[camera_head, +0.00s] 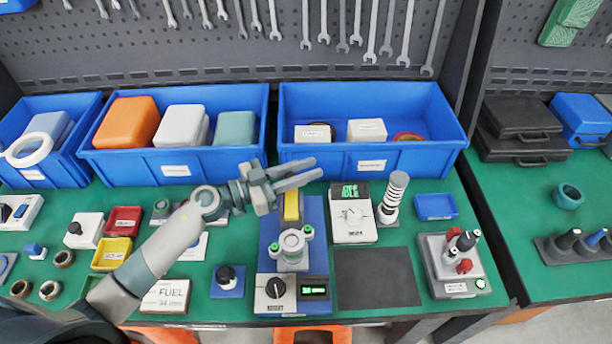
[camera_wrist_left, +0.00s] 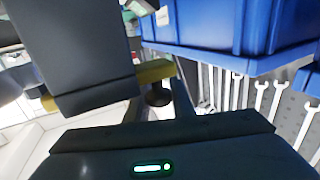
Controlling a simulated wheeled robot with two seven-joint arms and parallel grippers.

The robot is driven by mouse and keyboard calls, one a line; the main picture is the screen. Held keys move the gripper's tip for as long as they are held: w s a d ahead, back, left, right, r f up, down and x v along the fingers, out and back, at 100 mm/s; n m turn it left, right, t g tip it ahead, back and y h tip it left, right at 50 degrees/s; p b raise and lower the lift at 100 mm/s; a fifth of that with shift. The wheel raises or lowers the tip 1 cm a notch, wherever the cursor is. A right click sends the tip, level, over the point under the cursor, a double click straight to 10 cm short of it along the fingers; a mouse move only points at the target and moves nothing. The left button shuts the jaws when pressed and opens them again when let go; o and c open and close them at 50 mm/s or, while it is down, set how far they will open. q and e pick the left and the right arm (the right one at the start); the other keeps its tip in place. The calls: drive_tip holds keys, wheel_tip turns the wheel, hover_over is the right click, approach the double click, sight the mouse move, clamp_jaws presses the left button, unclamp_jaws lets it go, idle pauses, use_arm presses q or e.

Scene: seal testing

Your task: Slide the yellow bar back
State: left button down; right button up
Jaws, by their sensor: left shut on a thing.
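The yellow bar (camera_head: 291,206) stands out at the back of a blue test fixture (camera_head: 314,222) on the green bench. A grey round part with green-topped clamps (camera_head: 291,248) sits in front of the bar on the fixture. My left gripper (camera_head: 294,177) reaches in from the left, just above and behind the bar, and is shut on it. In the left wrist view the yellow bar (camera_wrist_left: 155,71) runs between the dark fingers, partly hidden by the large near one. A dark round knob shows just below the bar there. My right gripper is not in view.
Blue bins (camera_head: 372,157) stand close behind my gripper. A white device (camera_head: 352,222) and a striped cylinder (camera_head: 393,196) are right of the fixture. A dark mat (camera_head: 378,279) lies bare at the front right. Small trays and parts crowd the left.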

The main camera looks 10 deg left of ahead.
use_arm(q)
drive_tip(key=shift+w+a, duration=0.1)
drive_tip(key=c, duration=1.7)
unclamp_jaws()
drive_tip(key=shift+o, duration=0.8)
drive_tip(key=shift+w, duration=0.2)
drive_tip(key=shift+s, duration=0.15)
